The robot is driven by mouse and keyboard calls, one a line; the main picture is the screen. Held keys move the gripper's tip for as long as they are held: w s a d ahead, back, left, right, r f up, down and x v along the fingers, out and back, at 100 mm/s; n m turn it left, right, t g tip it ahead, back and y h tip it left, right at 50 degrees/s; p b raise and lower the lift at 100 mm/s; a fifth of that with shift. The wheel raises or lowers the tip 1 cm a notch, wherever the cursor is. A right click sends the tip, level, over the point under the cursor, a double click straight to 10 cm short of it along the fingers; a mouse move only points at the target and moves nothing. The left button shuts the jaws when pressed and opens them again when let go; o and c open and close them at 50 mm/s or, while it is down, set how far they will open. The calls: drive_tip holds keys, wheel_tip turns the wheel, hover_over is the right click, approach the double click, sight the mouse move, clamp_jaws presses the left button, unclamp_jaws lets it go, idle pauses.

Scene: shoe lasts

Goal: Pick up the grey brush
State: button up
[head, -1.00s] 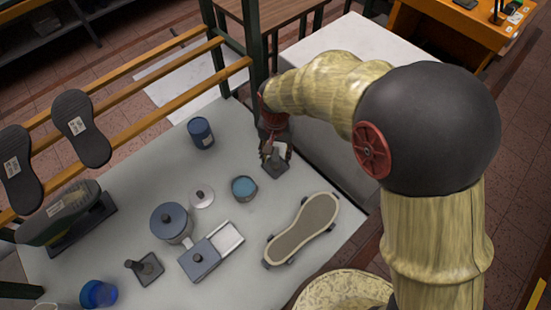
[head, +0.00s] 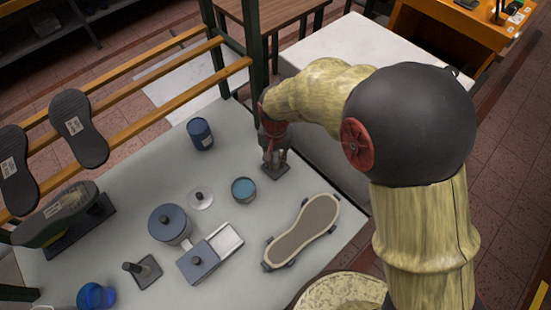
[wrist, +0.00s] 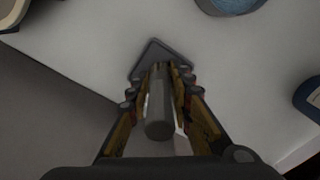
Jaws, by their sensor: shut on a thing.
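The grey brush (wrist: 159,118) has a flat dark grey base and an upright round handle. It stands at the table's back right edge; in the head view its base (head: 277,174) shows below my gripper (head: 273,157). In the wrist view my gripper (wrist: 160,88) has a finger on each side of the handle and is shut on it. The base looks to be on or just above the table; I cannot tell which. The handle is mostly hidden by the fingers in the head view.
A similar grey piece with a post (head: 144,270) stands at the front left of the table (head: 240,270). A blue-topped tin (head: 243,189), a dark blue can (head: 200,133), a lidded grey pot (head: 168,223) and a shoe-sole-shaped piece (head: 303,230) stand nearby. A rack post (head: 254,50) rises close behind my gripper.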

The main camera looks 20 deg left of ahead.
clamp_jaws()
drive_tip(key=shift+r, duration=0.1)
